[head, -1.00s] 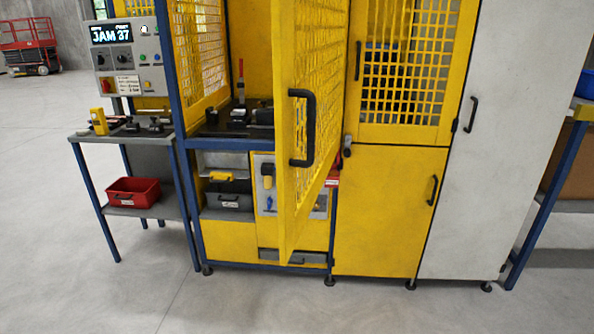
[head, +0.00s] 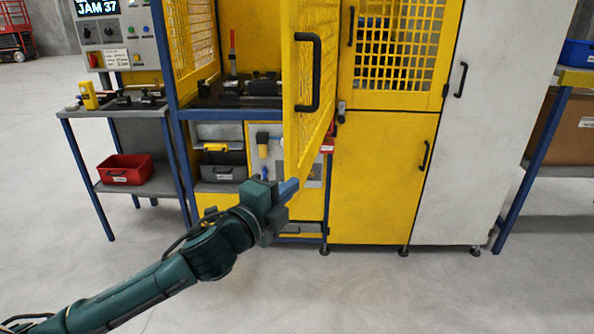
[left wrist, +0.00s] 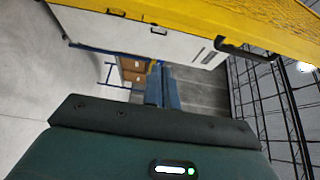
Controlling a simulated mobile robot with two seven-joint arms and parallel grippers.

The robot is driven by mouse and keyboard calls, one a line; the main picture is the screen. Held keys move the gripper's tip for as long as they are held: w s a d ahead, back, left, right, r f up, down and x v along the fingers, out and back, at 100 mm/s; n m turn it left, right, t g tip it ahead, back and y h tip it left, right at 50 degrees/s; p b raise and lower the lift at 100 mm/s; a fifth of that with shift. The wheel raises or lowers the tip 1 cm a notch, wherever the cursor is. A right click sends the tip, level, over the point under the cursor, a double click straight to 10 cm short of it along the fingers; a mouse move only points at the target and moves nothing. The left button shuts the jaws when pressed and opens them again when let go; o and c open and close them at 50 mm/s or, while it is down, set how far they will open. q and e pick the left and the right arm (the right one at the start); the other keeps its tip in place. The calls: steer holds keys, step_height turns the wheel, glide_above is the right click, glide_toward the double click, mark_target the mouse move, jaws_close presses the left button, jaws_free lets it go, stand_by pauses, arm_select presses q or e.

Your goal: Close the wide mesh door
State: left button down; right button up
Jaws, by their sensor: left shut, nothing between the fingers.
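The wide mesh door (head: 292,130) is yellow with a black bar handle (head: 314,72). It stands open in the head view, swung out toward me from the machine frame, with its hinge side at the right. My left gripper (head: 289,187) is shut and empty, in front of the door's lower free edge. I cannot tell whether its fingertips touch the door. In the left wrist view the shut fingers (left wrist: 162,88) point away, and a yellow panel edge (left wrist: 200,22) crosses the top. My right gripper is not in view.
A side table (head: 130,112) with a red bin (head: 125,170) below stands left of the machine. A closed yellow mesh panel door (head: 395,50) and a white cabinet (head: 490,130) stand to the right. The floor in front is clear.

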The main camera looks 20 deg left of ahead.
mark_target(291, 169)
arm_select(q)
steer(key=shift+w+a+p, duration=0.25)
steer(key=shift+w+a, duration=0.05)
steer(key=shift+w, duration=0.95)
steer(key=shift+w+a+p, duration=0.3)
steer(key=shift+w+a, duration=0.05)
steer(key=shift+w, duration=0.95)
steer(key=shift+w+a+p, duration=0.25)
steer(key=shift+w+a, duration=0.05)
steer(key=shift+w, duration=0.95)
